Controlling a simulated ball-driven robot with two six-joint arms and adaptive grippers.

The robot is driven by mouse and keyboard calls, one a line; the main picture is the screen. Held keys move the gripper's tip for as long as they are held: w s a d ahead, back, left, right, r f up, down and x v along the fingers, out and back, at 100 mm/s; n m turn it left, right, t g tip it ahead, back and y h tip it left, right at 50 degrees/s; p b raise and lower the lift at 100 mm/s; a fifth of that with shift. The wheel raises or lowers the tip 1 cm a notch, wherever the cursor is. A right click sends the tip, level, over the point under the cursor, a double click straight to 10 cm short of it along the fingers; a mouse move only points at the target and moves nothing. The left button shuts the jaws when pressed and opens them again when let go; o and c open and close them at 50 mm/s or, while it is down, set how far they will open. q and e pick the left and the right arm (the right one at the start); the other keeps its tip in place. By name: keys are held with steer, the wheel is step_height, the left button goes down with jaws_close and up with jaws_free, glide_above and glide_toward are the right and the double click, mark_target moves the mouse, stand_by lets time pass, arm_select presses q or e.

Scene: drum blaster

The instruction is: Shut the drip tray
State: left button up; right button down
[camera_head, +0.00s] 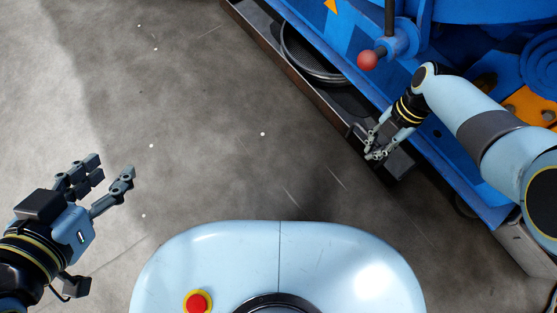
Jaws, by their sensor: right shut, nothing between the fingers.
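The drip tray (270,42) is a long dark tray with a brownish front wall. It sticks out from under the blue machine and runs diagonally from the top middle to the right. A dark handle (352,131) shows on its outer side near the lower right end. My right gripper (374,155) is shut and empty, over that end of the tray beside the handle. I cannot tell whether it touches the tray. My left gripper (108,172) is open and empty over the floor at the lower left, far from the tray.
The blue machine (465,12) fills the upper right, with a red ball knob (367,60) on a lever above the tray. A round dark ribbed item (310,60) lies in the tray. The grey concrete floor (190,110) left of the tray is clear.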

steer(key=shift+w+d, duration=0.4)
steer(key=shift+d, duration=0.1)
stand_by(0.4)
